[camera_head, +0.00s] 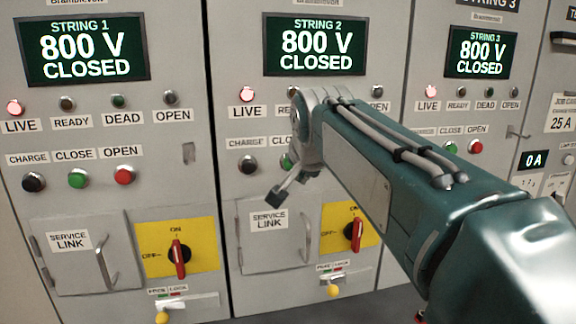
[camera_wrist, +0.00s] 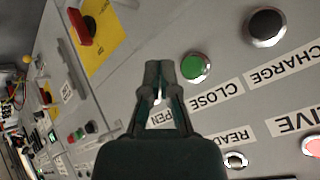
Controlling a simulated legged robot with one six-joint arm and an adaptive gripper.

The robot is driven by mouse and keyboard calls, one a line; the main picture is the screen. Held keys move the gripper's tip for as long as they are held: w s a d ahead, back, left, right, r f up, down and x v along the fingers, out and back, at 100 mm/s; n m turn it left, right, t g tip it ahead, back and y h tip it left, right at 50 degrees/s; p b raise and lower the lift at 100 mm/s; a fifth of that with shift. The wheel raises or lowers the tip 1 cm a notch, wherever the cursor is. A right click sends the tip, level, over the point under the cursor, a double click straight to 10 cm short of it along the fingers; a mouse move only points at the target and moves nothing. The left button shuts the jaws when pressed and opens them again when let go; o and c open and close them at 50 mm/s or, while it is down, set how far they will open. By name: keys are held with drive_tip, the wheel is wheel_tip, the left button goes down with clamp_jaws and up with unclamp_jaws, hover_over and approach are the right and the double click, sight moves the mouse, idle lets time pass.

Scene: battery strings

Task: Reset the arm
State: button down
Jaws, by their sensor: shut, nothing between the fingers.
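My arm reaches in from the lower right of the head view, across the STRING 2 cabinet. My gripper (camera_head: 274,196) is in front of that panel, above its SERVICE LINK door (camera_head: 270,240). In the wrist view the gripper (camera_wrist: 158,68) is shut with nothing in it, its tips beside the green CLOSE button (camera_wrist: 195,67). The black CHARGE button (camera_wrist: 267,25) is farther right. The OPEN label is partly behind the fingers, and its button is hidden. I cannot tell how far the tips are from the panel.
The STRING 1 (camera_head: 82,50), STRING 2 (camera_head: 314,45) and STRING 3 (camera_head: 481,52) screens each read 800 V CLOSED, with red LIVE lamps lit. Red rotary handles (camera_head: 180,258) on yellow plates and door handles (camera_head: 104,267) stick out from the panels.

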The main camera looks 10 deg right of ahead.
drive_tip(key=s+f+n+g, duration=0.1)
drive_tip(key=s+f+n, duration=0.3)
drive_tip(key=s+f, duration=0.6)
drive_tip(key=s+f+n+g+y, duration=0.1)
drive_tip(key=s+f+n, duration=0.3)
drive_tip(key=s+f, duration=0.7)
drive_tip(key=s+g, duration=0.1)
drive_tip(key=s, duration=0.2)
drive_tip(key=shift+s+a+f+n, duration=0.2)
drive_tip(key=shift+s+f+n, duration=0.1)
drive_tip(key=shift+s, duration=0.05)
